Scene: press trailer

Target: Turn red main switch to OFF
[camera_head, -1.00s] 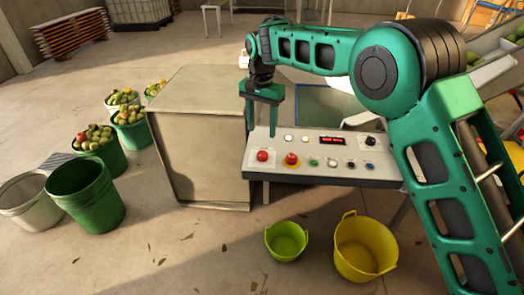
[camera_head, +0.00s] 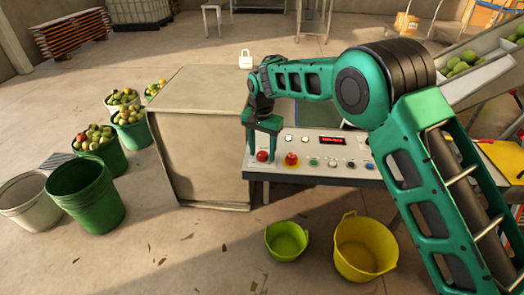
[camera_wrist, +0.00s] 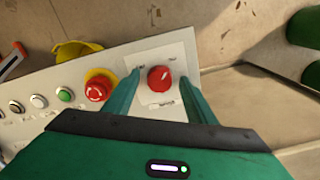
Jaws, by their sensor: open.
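The red main switch (camera_head: 262,156) is a round red knob at the left end of the white control panel (camera_head: 330,174). In the wrist view the knob (camera_wrist: 160,78) sits on a light plate with small labels too blurred to read surely. A pale mark on the knob points to the upper right. My gripper (camera_head: 262,148) points down at the knob. In the wrist view my gripper (camera_wrist: 163,82) is open, with one finger on each side of the knob. I cannot tell whether the fingers touch it.
A red mushroom button on yellow (camera_wrist: 98,88) is close beside the switch. A green button (camera_wrist: 65,94) and several others follow along the panel. A large beige box (camera_head: 200,140) stands left of the panel. Green (camera_head: 286,240) and yellow (camera_head: 365,248) buckets stand in front.

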